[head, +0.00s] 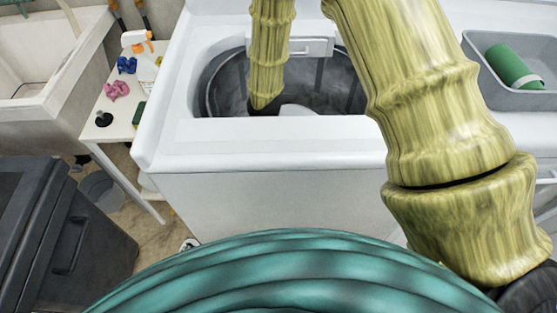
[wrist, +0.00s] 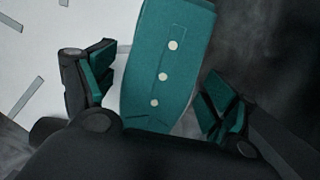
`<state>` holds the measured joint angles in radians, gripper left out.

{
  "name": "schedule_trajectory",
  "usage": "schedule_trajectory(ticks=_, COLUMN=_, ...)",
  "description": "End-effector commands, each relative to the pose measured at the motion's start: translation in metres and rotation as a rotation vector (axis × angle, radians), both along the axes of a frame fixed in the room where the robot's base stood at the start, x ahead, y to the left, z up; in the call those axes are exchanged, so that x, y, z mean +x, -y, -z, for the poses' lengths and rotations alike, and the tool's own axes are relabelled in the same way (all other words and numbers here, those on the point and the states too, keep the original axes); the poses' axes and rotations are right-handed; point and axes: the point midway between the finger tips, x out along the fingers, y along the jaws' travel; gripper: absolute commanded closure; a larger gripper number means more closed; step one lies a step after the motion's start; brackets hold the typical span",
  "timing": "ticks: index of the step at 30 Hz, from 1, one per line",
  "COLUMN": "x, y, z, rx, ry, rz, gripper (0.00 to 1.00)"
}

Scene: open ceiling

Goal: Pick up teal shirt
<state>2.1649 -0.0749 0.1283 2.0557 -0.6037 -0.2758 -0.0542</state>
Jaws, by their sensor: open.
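The teal shirt (wrist: 168,50) shows in the wrist view as a folded teal piece with a short row of pale buttons. It lies between the two fingers of my gripper (wrist: 160,82), which is open, with dark fingers and teal pads. A gap shows on each side of the shirt, so neither finger appears to grip it. In the head view my arm reaches down into the open washer tub (head: 335,88). There the gripper is mostly hidden by my arm and the washer's front rim, and I cannot make out the shirt.
The white washer's front rim (head: 270,130) borders the tub. A pale surface with grey slots (wrist: 40,60) lies left of the shirt. A white side table (head: 112,128) with a spray bottle (head: 143,65) stands left. A grey tray (head: 510,96) holds a green roll (head: 513,66) at right.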

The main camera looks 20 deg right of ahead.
Motion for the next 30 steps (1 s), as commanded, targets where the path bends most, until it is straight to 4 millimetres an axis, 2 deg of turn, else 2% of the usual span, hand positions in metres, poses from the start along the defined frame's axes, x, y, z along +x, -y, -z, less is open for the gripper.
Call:
schedule_trajectory(ticks=9, x=-0.0004, y=0.0003, z=0.0033, rx=0.0, ry=0.0, rz=0.0, gripper=0.16)
schedule_trajectory(ticks=18, x=-0.0005, y=0.0005, z=0.0031, rx=0.0, ry=0.0, rz=0.0, gripper=0.7)
schedule_trajectory(ticks=30, x=0.0001, y=0.0006, z=-0.0037, rx=0.0, ry=0.002, rz=0.001, gripper=0.7)
